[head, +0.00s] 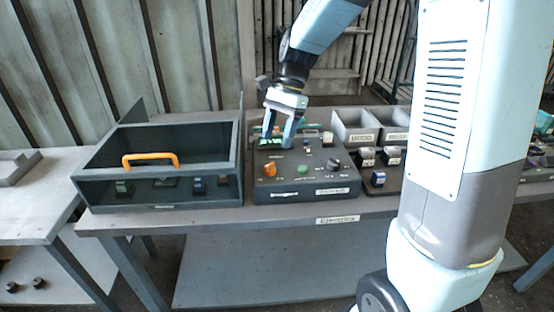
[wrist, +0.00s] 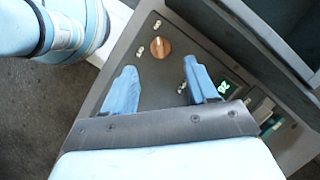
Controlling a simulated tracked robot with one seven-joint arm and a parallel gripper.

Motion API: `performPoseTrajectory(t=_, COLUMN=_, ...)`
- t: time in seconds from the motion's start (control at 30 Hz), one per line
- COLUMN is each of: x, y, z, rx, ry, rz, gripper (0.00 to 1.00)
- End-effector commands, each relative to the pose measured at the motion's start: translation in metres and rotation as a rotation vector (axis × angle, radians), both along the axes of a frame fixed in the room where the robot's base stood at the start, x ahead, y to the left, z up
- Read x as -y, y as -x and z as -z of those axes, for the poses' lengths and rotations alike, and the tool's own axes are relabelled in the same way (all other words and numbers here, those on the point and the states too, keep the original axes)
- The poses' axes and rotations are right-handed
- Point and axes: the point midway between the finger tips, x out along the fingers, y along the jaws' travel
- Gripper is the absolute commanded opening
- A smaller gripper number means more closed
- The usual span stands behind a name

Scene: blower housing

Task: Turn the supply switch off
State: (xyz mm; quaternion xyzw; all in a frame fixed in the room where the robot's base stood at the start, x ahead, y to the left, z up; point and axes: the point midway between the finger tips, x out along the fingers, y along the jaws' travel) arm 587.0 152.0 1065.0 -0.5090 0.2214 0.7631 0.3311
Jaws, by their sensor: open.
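A dark grey control box (head: 300,187) stands on the bench in the head view. Its sloped top carries an orange knob (head: 269,170), a green button (head: 303,168), a black knob (head: 333,163) and small toggles near the back. Which control is the supply switch cannot be read from the labels. My gripper (head: 279,141) is open and empty above the back left of the box, fingers pointing down. In the wrist view, my gripper (wrist: 158,66) has its two blue fingers apart over the panel.
A dark case with a clear-looking front and an orange handle (head: 150,159) stands left of the box. Grey bins (head: 356,128) and a tray with small blocks (head: 379,179) stand to the right. The bench front edge (head: 290,222) has a label.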

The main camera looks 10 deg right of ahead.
Motion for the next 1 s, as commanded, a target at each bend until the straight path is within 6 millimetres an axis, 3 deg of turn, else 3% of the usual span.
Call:
performPoseTrajectory(t=0.2, x=-0.011, y=0.011, z=0.036, rx=-0.003, ry=0.002, rz=-0.002, gripper=0.58)
performPoseTrajectory(t=0.4, x=-0.018, y=0.017, z=0.059, rx=-0.001, ry=0.000, rz=0.000, gripper=0.58)
performPoseTrajectory(t=0.87, x=-0.020, y=0.020, z=0.069, rx=0.001, ry=0.001, rz=0.000, gripper=0.58)
performPoseTrajectory(t=1.0, x=-0.020, y=0.019, z=0.069, rx=0.001, ry=0.000, rz=0.000, gripper=0.46)
